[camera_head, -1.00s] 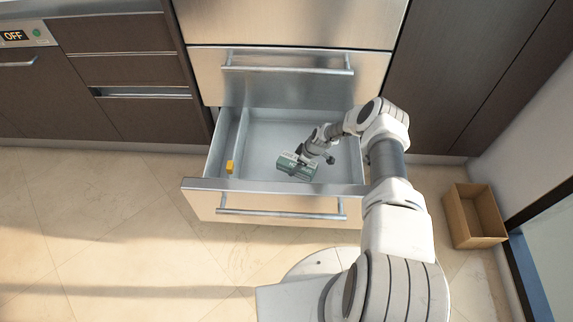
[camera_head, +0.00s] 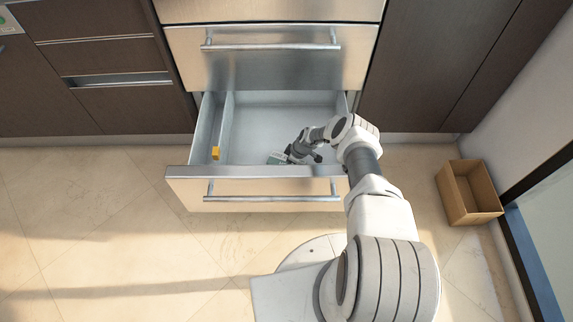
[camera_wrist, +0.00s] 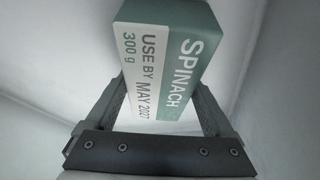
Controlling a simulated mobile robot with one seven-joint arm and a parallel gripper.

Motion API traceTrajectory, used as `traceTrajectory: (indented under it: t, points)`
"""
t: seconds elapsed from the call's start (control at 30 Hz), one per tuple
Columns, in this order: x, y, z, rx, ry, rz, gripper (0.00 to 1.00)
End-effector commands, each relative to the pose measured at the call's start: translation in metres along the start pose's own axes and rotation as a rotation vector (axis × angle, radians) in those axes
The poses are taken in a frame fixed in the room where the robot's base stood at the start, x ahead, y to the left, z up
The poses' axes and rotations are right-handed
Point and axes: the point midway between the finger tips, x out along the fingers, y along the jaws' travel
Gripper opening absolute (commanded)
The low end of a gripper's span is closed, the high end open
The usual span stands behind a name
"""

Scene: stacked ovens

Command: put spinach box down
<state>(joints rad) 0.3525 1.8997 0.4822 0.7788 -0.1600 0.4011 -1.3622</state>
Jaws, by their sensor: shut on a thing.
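The spinach box (camera_wrist: 172,60) is green and white, with "SPINACH", "USE BY MAY 2027" and "300 g" printed on it. In the wrist view it sits between the two fingers of my gripper (camera_wrist: 165,100), which is shut on it. In the head view the box (camera_head: 277,158) shows only as a small green patch low inside the open drawer, behind its front panel. My gripper (camera_head: 290,156) is beside it there. Whether the box touches the drawer floor (camera_head: 275,115) cannot be told.
The open drawer (camera_head: 250,171) has a narrow left compartment with a small yellow object (camera_head: 215,153). The drawer floor behind the box is clear. An open cardboard box (camera_head: 468,192) stands on the floor at right. A closed steel drawer (camera_head: 270,65) is above.

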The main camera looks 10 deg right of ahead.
Motion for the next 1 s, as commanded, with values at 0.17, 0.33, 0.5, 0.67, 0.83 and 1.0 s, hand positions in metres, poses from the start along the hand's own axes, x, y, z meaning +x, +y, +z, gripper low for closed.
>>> traceTrajectory:
  t: [0.17, 0.33, 0.5, 0.67, 0.83, 1.0]
  points:
    - [0.002, 0.000, 0.001, 0.001, 0.001, 0.000, 0.00]
    - [0.003, -0.001, 0.001, 0.001, 0.000, -0.001, 1.00]
    - [0.003, 0.000, 0.001, 0.001, 0.000, -0.001, 1.00]
    - [-0.007, 0.001, -0.001, 0.001, 0.000, 0.000, 1.00]
    - [-0.039, 0.000, -0.002, 0.002, 0.000, -0.001, 1.00]
    - [-0.074, 0.001, -0.002, 0.002, 0.000, 0.000, 1.00]
